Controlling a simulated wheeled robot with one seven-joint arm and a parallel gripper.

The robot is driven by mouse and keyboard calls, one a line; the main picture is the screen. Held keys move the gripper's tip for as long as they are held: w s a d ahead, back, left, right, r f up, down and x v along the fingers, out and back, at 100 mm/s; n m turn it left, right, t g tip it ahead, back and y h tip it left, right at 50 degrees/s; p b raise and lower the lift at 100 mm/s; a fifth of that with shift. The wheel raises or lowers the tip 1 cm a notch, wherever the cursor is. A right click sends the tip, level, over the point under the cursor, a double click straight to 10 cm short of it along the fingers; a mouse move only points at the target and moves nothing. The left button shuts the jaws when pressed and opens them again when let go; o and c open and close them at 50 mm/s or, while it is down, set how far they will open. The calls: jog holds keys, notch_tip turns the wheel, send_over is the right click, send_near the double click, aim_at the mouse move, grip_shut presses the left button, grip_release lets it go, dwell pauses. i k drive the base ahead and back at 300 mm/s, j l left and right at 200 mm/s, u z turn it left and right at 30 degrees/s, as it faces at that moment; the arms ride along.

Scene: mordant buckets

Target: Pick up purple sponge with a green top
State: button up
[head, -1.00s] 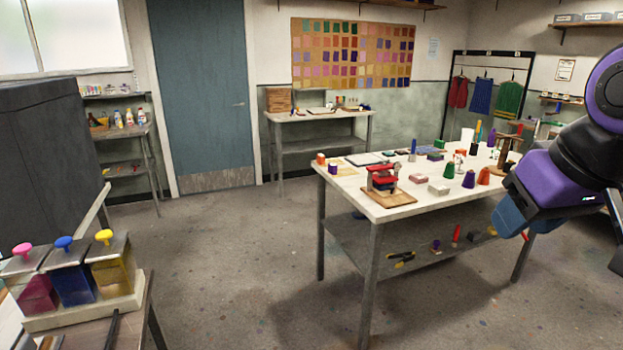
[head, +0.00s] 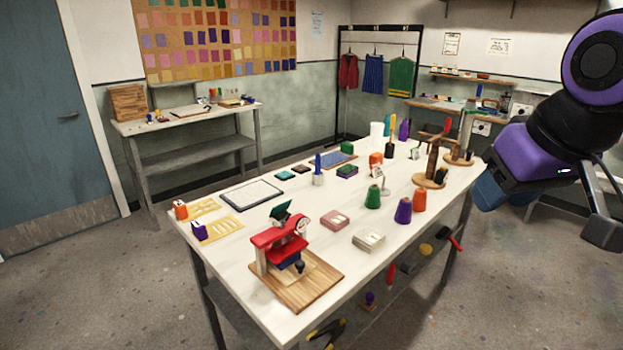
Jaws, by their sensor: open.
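The purple sponge with a green top (head: 347,172) lies on the white worktable (head: 310,205), toward its far side. It is a small low block beside a blue mat, and nothing covers it. My gripper (head: 548,210) is at the right edge of the head view, in the air, apart from the sponge and nearer to me. Its jaws are open, and I see nothing held between them.
A red press on a wooden board (head: 296,285) stands at the near table end. Green, purple and orange cones (head: 403,211) and pale blocks (head: 369,241) stand between the near edge and the sponge. A blue brush in a holder (head: 318,172) stands left of it. Floor (head: 120,290) is clear at left.

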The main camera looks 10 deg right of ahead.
aim_at(345, 173)
jog(key=i+l+u, duration=0.1)
jog(key=i, duration=0.25)
jog(key=i+l+u, duration=0.15)
jog(key=l, duration=0.3)
jog(key=i+l+u, duration=0.15)
jog(key=l, duration=0.35)
jog(key=i+l+u, duration=0.1)
jog(key=i+l, duration=0.2)
jog(key=l, duration=0.2)
jog(key=i+l+u, duration=0.15)
jog(key=l, duration=0.35)
jog(key=i+l+u, duration=0.15)
jog(key=l, duration=0.4)
jog(key=l+u, duration=0.15)
jog(key=l, duration=0.35)
jog(key=i+l+u, duration=0.15)
jog(key=l, duration=0.45)
